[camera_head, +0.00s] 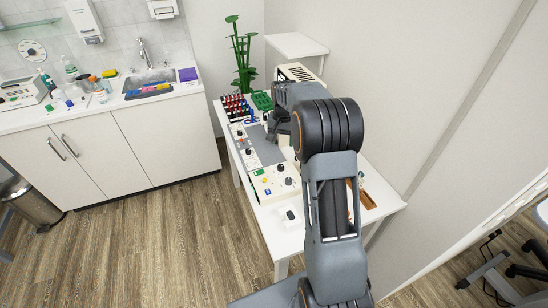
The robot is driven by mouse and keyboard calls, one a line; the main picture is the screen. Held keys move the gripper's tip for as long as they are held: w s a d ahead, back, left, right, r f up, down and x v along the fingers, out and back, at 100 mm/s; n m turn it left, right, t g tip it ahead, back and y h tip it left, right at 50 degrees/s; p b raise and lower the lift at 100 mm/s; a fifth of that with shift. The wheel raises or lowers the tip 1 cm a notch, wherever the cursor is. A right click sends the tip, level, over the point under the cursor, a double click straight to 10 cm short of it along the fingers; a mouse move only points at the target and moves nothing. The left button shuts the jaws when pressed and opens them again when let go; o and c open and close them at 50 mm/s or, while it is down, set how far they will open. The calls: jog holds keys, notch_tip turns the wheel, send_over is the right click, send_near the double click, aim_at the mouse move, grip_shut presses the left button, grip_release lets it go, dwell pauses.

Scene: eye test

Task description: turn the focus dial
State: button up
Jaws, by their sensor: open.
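A cream control panel (268,190) lies on the white table, with black dials (289,181) on its right part and coloured buttons on its left. A second, longer panel (243,146) with more dark knobs lies behind it to the left. Labels are too small to read, so I cannot tell which knob is the focus dial. My gripper (277,137) is open, over the table behind the cream panel, pointing down and apart from the dials. My own arm hides part of it and the table's right part.
A rack of red-topped tubes (236,106) and a green block (262,101) stand at the table's back, near a green plant (242,55). A beige device (298,73) stands behind my arm. A wall bounds the right side.

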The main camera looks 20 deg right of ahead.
aim_at(281, 166)
jog(key=f, duration=0.4)
jog(key=f+p, duration=0.1)
jog(key=f, duration=0.8)
jog(key=shift+w+f+p, duration=0.3)
jog(key=shift+f+p, duration=0.05)
jog(key=c, duration=0.9)
jog(key=shift+c, duration=0.2)
